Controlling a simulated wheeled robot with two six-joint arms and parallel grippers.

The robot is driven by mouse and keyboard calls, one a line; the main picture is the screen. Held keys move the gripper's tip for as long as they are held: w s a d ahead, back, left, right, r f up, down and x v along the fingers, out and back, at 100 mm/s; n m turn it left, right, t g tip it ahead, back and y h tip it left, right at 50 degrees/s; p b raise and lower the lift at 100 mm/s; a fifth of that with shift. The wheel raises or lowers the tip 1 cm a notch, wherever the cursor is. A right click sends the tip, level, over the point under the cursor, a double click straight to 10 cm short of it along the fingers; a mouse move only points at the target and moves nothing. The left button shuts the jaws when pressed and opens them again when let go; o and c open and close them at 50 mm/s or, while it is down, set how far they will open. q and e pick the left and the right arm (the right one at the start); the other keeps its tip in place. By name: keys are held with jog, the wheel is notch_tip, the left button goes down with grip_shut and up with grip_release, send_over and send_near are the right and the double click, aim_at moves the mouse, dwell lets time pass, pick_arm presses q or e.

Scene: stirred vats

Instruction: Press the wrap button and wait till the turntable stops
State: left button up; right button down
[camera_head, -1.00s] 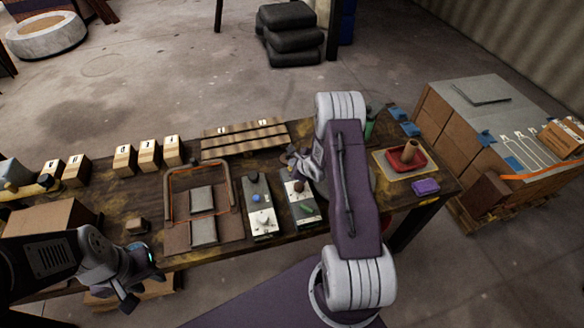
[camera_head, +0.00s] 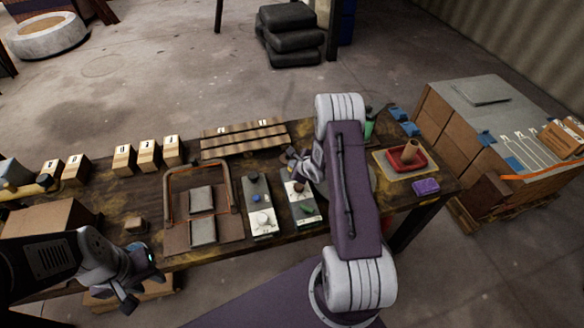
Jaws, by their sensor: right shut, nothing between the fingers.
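Two control boxes lie side by side on the table. The right box (camera_head: 301,205) has a brown-red knob or button (camera_head: 299,187) and a green one (camera_head: 307,209); I cannot read which is the wrap button. My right gripper (camera_head: 294,161) is shut and empty, just beyond the right box's far end. My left gripper (camera_head: 141,292) seems open and empty at the table's front left.
A wire-handled tray (camera_head: 170,208) with grey pads lies left of the boxes. Wooden slats (camera_head: 245,138) and several numbered blocks (camera_head: 148,154) stand at the back. A red tray (camera_head: 407,160) with a cup and a purple block (camera_head: 426,187) are at the right.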

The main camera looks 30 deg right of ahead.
jog(key=shift+f, duration=0.2)
dwell(0.4)
jog(key=shift+r+p, duration=0.95)
jog(key=shift+r, duration=0.1)
